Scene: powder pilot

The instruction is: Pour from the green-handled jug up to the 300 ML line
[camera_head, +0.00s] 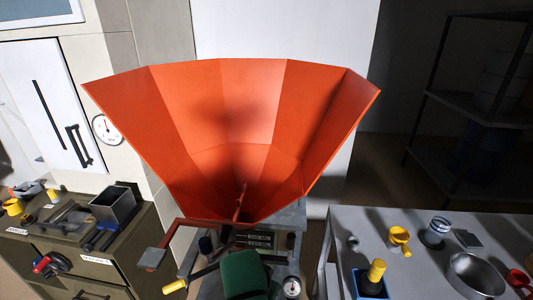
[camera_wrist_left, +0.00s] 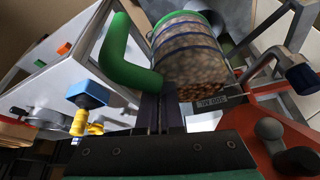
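The green-handled jug (camera_wrist_left: 188,50) is in the left wrist view, a clear vessel with blue bands holding brown granules. Its bent green handle (camera_wrist_left: 127,55) ends at the fingertips of my left gripper (camera_wrist_left: 161,108). The dark fingers are close together and appear shut on the handle; the exact contact is hidden. A 300 ML label (camera_wrist_left: 212,103), upside down in this view, shows just beside the jug. In the head view the jug cannot be made out; a dark green block (camera_head: 243,275) shows under the hopper. My right gripper is not in view.
A large orange hopper (camera_head: 222,100) fills the middle of the head view. A grey table (camera_head: 420,275) at right holds a blue tub (camera_head: 369,285) with a yellow-topped item and a metal bowl (camera_head: 476,274). An olive cabinet (camera_head: 135,245) with tools stands left.

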